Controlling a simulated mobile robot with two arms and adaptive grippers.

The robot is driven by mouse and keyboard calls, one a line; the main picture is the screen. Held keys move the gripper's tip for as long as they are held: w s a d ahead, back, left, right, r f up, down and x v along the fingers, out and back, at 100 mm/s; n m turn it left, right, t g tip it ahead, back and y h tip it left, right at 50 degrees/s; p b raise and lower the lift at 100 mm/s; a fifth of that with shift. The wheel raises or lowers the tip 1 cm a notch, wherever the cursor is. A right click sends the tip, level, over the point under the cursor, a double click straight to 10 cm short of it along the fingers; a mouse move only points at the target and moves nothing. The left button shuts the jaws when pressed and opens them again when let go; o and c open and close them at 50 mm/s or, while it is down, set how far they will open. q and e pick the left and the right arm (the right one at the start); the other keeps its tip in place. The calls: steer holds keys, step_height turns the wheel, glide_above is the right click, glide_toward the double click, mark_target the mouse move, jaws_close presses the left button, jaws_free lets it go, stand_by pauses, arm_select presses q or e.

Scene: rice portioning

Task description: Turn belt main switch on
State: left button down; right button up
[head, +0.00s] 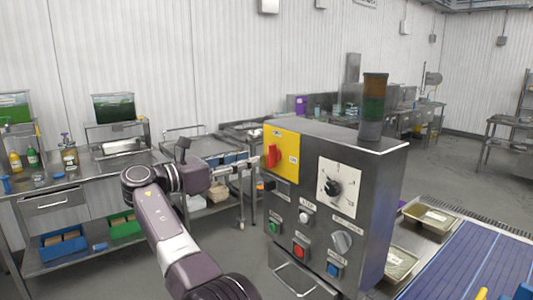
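The belt main switch (271,156) is a red handle on a yellow plate (287,143), on the left part of the grey metal control box (341,143). The handle looks roughly upright; its small label is too small to read.
The box also carries a black dial (332,188), a grey knob (342,241), a red button (300,251) and a blue button (334,270). A signal lamp (373,105) stands on top. A blue belt (470,265) is at right; a steel bench (75,184) is at left.

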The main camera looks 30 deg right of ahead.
mark_target(268, 154)
steer(key=d+p, duration=0.1)
steer(key=d, duration=0.4)
steer(key=d+p, duration=0.1)
steer(key=d, duration=0.1)
steer(key=shift+w+d+p, duration=0.2)
steer(key=shift+w+p, duration=0.15)
jaws_close()
